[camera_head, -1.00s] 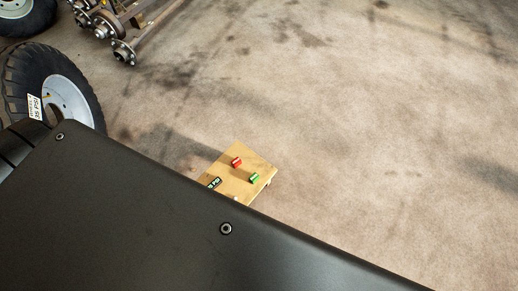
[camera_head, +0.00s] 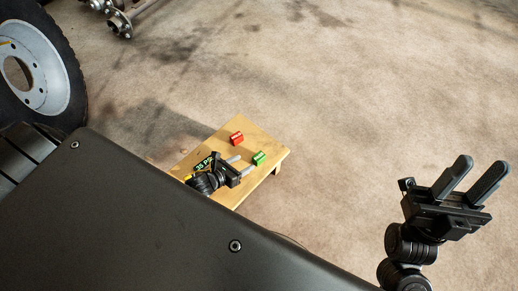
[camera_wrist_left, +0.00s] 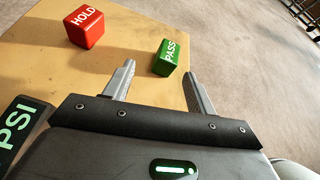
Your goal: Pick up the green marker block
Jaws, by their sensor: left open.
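The green marker block (camera_head: 258,158) sits on the small wooden table, near its right edge. In the left wrist view the green block (camera_wrist_left: 167,57), lettered PASS, is beyond and between my fingertips, nearer the right finger. My left gripper (camera_head: 240,165) is open and empty, just short of the green block; its two fingers also show in the left wrist view (camera_wrist_left: 160,76). My right gripper (camera_head: 473,180) is raised at the right of the head view, its fingers apart with nothing between them.
A red block (camera_head: 236,138) lettered HOLD (camera_wrist_left: 85,26) stands left of the green block. A dark PSI label block (camera_head: 205,164) lies beside my left gripper on the wooden table (camera_head: 245,125). A wheel (camera_head: 35,70) is at upper left. The floor right of the table is clear.

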